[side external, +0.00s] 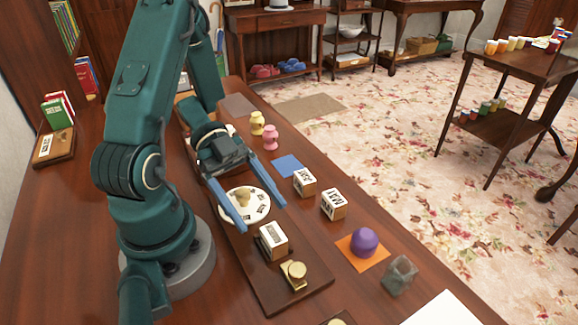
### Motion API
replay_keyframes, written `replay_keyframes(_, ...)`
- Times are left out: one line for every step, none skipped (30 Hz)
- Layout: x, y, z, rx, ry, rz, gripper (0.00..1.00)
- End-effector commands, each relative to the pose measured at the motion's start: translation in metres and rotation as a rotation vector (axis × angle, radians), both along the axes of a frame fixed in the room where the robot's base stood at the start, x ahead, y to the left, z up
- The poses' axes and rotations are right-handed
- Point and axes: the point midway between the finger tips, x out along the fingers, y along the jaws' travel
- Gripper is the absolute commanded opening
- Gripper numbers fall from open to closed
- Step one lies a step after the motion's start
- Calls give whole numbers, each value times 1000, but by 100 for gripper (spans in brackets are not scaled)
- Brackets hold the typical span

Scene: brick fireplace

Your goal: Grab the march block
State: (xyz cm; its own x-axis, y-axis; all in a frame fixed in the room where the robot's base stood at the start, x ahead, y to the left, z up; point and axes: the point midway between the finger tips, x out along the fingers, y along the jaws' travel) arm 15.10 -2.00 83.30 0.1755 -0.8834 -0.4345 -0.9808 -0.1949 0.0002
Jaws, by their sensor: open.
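Three pale blocks with dark lettering are in view. One block (305,182) sits beside the blue square, a second block (333,204) sits just nearer the camera, and a third block (273,241) sits on a dark wooden board. The lettering is too small to tell which one reads march. My gripper (261,216) is open with its two blue fingers spread. It hangs over the round white dial (232,213), with its tips near the third block. I see nothing between the fingers.
The dark board (303,295) also carries a brass piece (294,275). Nearby are a purple ball (364,241) on an orange square (352,257), a grey stone cup (399,276), a blue square (287,165), and yellow (257,122) and pink (270,138) figures. The table's right edge is close.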

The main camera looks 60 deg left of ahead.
Motion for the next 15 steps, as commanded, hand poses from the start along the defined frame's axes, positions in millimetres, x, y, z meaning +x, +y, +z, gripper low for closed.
replay_keyframes(0,0,-6,-4,2,0,82)
replay_keyframes(0,0,-8,-3,3,0,82)
replay_keyframes(0,0,-11,-1,2,1,82)
replay_keyframes(0,-1,-12,0,1,0,82)
replay_keyframes(0,-2,-14,-1,0,-1,82)
replay_keyframes(0,-4,-15,-2,0,-2,82)
replay_keyframes(1,-6,-16,-2,0,-2,82)
replay_keyframes(1,-9,-18,-2,0,-2,82)
replay_keyframes(2,-13,-20,-3,1,-4,82)
replay_keyframes(3,-17,-21,-3,2,-3,82)
replay_keyframes(3,-21,-23,-2,2,-3,82)
replay_keyframes(3,-26,-25,-2,5,-5,82)
replay_keyframes(5,-29,-27,-3,4,-4,82)
replay_keyframes(5,-32,-29,-3,3,-4,82)
replay_keyframes(6,-36,-30,-2,1,-3,82)
